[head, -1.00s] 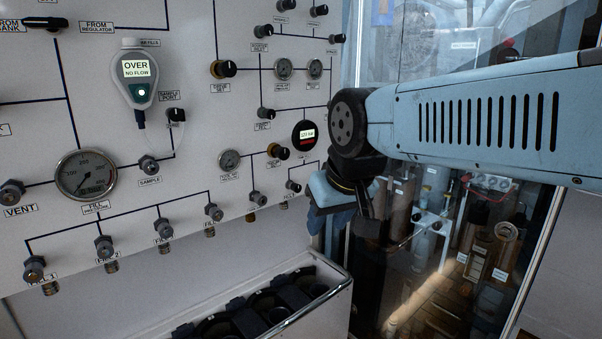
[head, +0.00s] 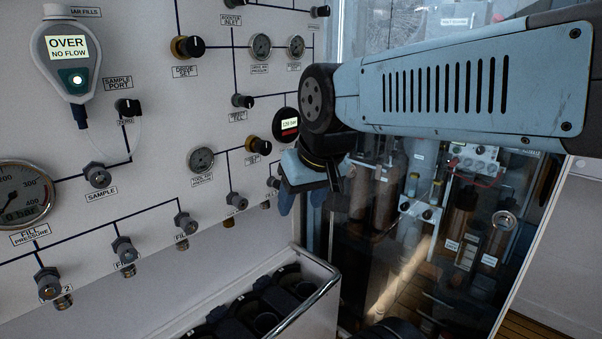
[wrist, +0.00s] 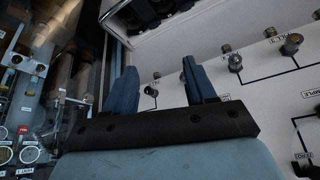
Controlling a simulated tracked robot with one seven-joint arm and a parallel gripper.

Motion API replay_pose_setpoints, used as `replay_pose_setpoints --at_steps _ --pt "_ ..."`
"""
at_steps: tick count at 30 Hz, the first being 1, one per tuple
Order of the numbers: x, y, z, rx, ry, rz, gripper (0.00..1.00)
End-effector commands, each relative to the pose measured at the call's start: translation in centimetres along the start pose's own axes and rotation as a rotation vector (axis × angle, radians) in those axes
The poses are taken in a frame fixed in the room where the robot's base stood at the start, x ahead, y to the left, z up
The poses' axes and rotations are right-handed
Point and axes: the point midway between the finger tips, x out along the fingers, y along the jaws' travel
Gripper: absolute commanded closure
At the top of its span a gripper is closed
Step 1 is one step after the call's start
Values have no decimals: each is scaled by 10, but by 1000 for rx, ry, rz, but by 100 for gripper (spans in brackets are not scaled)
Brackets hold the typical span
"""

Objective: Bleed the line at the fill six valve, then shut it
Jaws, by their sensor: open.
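The fill six valve (head: 273,182) is the last small grey knob at the right end of the lower row on the white panel. My gripper (head: 302,200) hangs just right of it in the head view and may cover part of it; its label is not readable. In the wrist view, a small knob that looks like the fill six valve (wrist: 151,90) shows between my two blue fingers (wrist: 158,75), beyond them. The fingers are apart and empty, and appear clear of the panel. The knob's turn position cannot be told.
Neighbouring fill valves (head: 235,200) run left along the same line. A bin with dark round holders (head: 318,300) stands below. A glass-fronted cabinet (head: 400,290) is at right. The sample meter (head: 68,50) reads "OVER NO FLOW"; the fill pressure gauge (head: 22,195) is at left.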

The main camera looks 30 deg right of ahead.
Motion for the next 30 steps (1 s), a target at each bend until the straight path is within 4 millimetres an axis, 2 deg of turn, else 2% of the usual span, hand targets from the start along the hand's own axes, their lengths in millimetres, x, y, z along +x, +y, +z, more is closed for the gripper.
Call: replay_pose_setpoints --at_steps 5,11,19,26,30 --pt "20 -3 3 186 -122 -83 44" --pt "50 -12 2 564 -341 -251 44" --pt "79 -15 -25 1102 -594 -485 44" --pt "104 9 -67 1561 -747 -705 44" --pt "122 40 -94 1835 -802 -854 44"
